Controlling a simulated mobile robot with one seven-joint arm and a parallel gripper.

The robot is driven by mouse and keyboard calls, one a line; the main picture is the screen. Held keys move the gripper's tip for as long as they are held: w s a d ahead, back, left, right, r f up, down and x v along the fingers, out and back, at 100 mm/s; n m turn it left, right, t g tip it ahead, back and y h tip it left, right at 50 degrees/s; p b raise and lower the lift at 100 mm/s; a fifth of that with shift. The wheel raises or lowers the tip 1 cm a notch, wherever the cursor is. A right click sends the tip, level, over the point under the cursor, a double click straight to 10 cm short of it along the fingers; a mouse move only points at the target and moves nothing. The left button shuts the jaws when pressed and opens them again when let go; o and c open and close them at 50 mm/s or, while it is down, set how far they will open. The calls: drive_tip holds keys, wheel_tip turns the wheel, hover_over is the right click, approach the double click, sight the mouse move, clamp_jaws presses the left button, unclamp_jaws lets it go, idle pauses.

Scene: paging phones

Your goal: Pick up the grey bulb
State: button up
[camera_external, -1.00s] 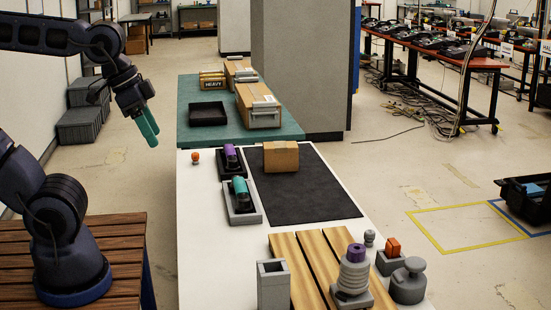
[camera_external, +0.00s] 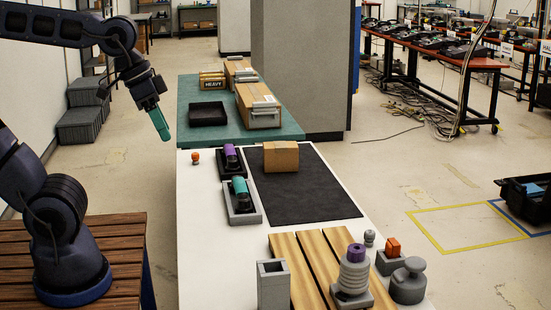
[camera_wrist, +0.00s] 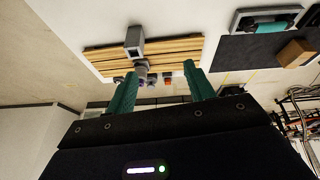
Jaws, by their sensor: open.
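The grey bulb (camera_external: 369,237) is a small rounded grey piece standing at the right of the white table, behind the purple-topped grey stack (camera_external: 353,275) and beside the orange block (camera_external: 393,246). In the wrist view it is too small to tell apart among the small pieces by the slatted board. My gripper (camera_external: 165,137) has teal fingers and hangs in the air left of the table's far part, well away from the bulb. In the wrist view my gripper (camera_wrist: 161,69) has its fingers apart with nothing held between them.
A grey square holder (camera_external: 272,285) stands on the wooden slatted board's left side. A grey knobbed weight (camera_external: 408,281) stands right of the bulb. A cardboard box (camera_external: 281,156) sits on the black mat (camera_external: 310,192). An orange bulb (camera_external: 195,156) stands at the far left.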

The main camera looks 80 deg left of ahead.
drive_tip(key=w+a+n+g+h, duration=0.15)
drive_tip(key=w+n, duration=0.45)
drive_tip(key=w, duration=0.9)
drive_tip(key=n+h, duration=0.2)
drive_tip(key=n, duration=1.5)
hover_over(369, 231)
drive_tip(key=s+a, duration=0.1)
drive_tip(key=a, duration=0.2)
wheel_tip(369, 231, down, 30)
drive_tip(key=r, duration=0.1)
drive_tip(key=shift+g, duration=0.25)
drive_tip(key=x, duration=0.6)
drive_tip(key=shift+s, duration=0.25)
drive_tip(key=shift+s+x, duration=0.15)
drive_tip(key=shift+x, duration=1.1)
drive_tip(key=shift+s+x, duration=0.15)
drive_tip(key=shift+x, duration=1.15)
drive_tip(key=shift+a, duration=0.1)
drive_tip(key=c, duration=1)
